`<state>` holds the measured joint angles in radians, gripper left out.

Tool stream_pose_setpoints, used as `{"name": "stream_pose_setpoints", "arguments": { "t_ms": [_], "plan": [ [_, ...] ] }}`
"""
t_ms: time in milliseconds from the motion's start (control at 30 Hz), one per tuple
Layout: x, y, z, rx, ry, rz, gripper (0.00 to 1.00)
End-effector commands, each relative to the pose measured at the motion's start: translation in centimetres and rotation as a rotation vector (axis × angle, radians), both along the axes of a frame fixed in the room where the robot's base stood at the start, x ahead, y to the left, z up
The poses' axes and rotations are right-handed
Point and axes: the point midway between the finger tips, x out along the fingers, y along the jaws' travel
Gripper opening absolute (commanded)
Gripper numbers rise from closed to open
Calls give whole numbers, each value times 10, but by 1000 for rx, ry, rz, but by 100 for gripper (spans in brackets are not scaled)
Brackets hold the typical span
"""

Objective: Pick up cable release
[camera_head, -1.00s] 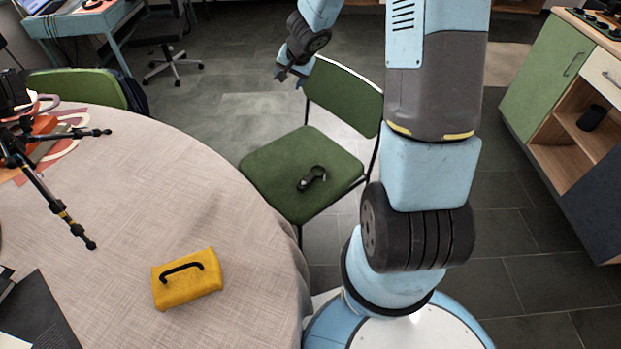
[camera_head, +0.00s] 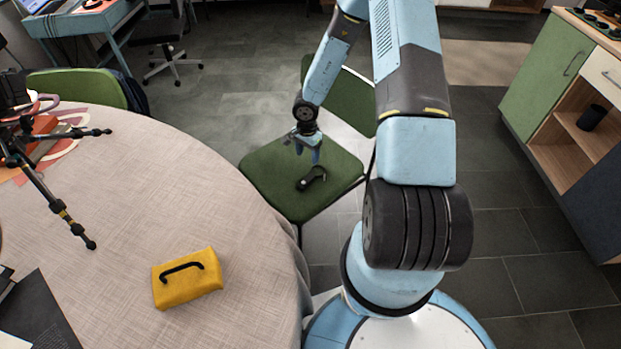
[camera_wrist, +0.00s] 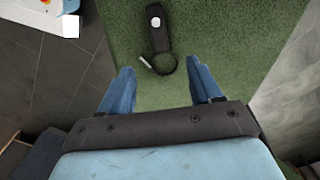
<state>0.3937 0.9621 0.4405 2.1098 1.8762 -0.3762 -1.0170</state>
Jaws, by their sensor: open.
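The cable release (camera_head: 311,179) is a small black device with a looped cord, lying on the green seat of a chair (camera_head: 270,180). In the wrist view the cable release (camera_wrist: 157,32) shows a pale round button, and its loop lies nearest my gripper. My gripper (camera_head: 307,154) is above the seat, just behind the cable release in the head view. In the wrist view its two blue fingers (camera_wrist: 160,88) are spread wide and empty, with the loop a little beyond and between their tips. Nothing hides the cable release in the wrist view.
The round table (camera_head: 190,180) stands left of the chair, with a yellow case (camera_head: 187,279) and a black tripod (camera_head: 55,200) on it. The chair's green backrest (camera_head: 345,100) rises behind the seat, close to my arm. A cabinet (camera_head: 570,120) stands at the right.

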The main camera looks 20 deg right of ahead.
Motion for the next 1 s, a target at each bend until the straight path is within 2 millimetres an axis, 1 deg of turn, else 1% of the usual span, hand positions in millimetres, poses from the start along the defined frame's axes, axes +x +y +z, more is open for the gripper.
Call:
{"name": "stream_pose_setpoints", "arguments": {
  "t_ms": [300, 400, 500, 667, 767, 900, 1000],
  "plan": [
    [-1, 1, -54, -1, 3, 3, 64],
    [-1, 1, -67, 1, 1, 2, 64],
    [0, 1, -75, 0, 0, 2, 64],
    [-1, 1, -82, 0, 0, 3, 64],
    [-2, 1, -93, -1, 2, 5, 64],
    [-2, 1, -113, 0, 1, 4, 64],
    [-2, 1, -123, 1, 1, 2, 64]
  ]
}}
